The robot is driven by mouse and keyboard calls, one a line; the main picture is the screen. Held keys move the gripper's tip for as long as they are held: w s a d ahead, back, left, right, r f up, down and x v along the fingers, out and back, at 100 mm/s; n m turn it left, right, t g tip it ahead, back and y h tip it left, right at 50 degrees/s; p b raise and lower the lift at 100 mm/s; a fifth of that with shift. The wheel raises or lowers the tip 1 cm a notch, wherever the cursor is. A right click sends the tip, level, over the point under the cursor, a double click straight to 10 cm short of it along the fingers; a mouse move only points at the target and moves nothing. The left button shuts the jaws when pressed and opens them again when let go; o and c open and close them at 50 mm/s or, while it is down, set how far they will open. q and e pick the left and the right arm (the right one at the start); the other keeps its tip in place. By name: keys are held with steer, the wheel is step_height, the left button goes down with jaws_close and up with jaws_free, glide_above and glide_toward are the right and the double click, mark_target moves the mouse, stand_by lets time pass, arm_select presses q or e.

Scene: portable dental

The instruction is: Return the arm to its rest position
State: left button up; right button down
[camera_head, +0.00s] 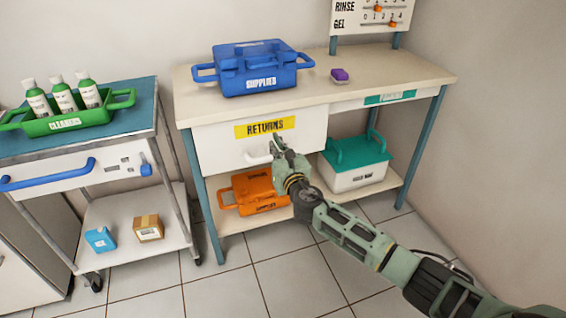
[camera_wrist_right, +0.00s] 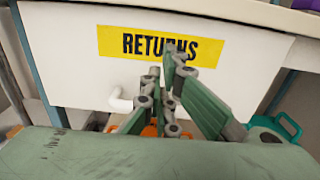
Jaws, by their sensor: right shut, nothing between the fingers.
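My right arm reaches in from the lower right of the head view. Its gripper (camera_head: 276,143) is in front of the white drawer (camera_head: 215,142) with the yellow RETURNS label (camera_head: 265,127). The fingers are shut with nothing between them. In the right wrist view the gripper (camera_wrist_right: 160,75) stands in front of the drawer front (camera_wrist_right: 70,55), just right of its white handle (camera_wrist_right: 120,100). I cannot tell whether the fingers touch the drawer. The drawer looks shut. My left gripper is not in view.
A blue SUPPLIES box (camera_head: 255,70) and a small purple item (camera_head: 340,75) stand on the bench top. An orange bin (camera_head: 255,190) and a teal-lidded box (camera_head: 355,165) are on the shelf below. A cart (camera_head: 125,130) with a green bottle carrier (camera_head: 65,122) stands left.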

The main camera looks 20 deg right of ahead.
arm_select(q)
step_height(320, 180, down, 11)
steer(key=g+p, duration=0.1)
steer(key=p, duration=0.6)
arm_select(e)
steer(key=s+f+m+g+p, duration=0.2)
steer(key=s+f+m+g, duration=0.3)
steer(key=s+f+m, duration=1)
steer(key=s+f+m+g+p, duration=0.2)
steer(key=s+f+m+g, duration=0.5)
steer(key=s, duration=1.4)
steer(key=s+f+m+g+p, duration=0.2)
steer(key=s+f+m+g, duration=0.2)
steer(key=s+f+m, duration=1.15)
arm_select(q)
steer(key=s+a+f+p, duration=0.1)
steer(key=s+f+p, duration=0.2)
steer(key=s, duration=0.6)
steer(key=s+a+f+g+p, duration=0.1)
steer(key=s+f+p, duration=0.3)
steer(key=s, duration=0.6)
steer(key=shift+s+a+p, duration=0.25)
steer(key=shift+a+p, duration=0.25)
arm_select(e)
steer(key=s+d+n+g, duration=0.1)
steer(key=s+d+n, duration=0.2)
steer(key=s, duration=1.3)
steer(key=shift+s+f+h, duration=0.25)
steer(key=shift+s+h, duration=0.05)
